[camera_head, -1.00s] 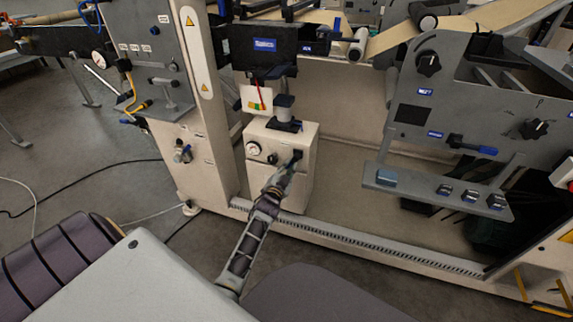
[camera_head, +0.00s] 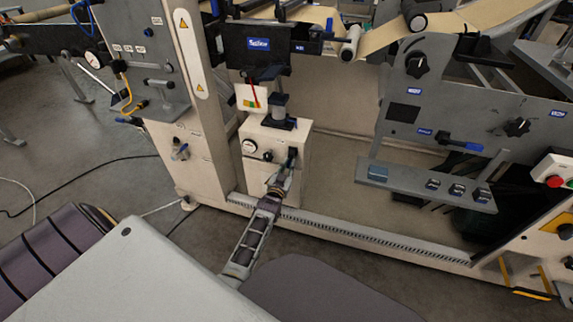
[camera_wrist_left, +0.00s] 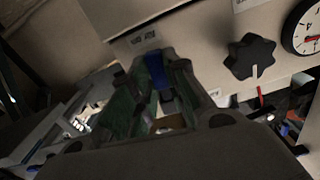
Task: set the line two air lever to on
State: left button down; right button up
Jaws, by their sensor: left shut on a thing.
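The lever's blue handle (camera_wrist_left: 156,70) shows between my left gripper's fingers in the left wrist view, under a small label (camera_wrist_left: 143,39) too blurred to read. My left gripper (camera_wrist_left: 160,84) is shut on this handle. In the head view my left gripper (camera_head: 284,172) reaches the right part of the front of a cream cabinet (camera_head: 274,140). The dark lever (camera_head: 292,157) shows just above the fingertips there. Its pivot and lower part are hidden by the fingers. My right gripper is in neither view.
A round gauge (camera_head: 249,146) and a black star knob (camera_wrist_left: 250,56) sit on the cabinet beside the lever. A shelf (camera_head: 420,184) with several buttons juts out to the right. Another blue-handled lever (camera_head: 458,143) is on the grey panel above it.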

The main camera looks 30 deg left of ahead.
pick_arm(q)
jog(key=shift+d+n+p, duration=0.3)
jog(key=shift+n+p, duration=0.1)
jog(key=shift+n, duration=0.3)
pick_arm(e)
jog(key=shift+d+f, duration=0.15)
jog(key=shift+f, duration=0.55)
pick_arm(q)
jog(key=c, duration=1.7)
grip_release()
jog(key=shift+r, duration=4.95)
jog(key=shift+d+f, duration=0.1)
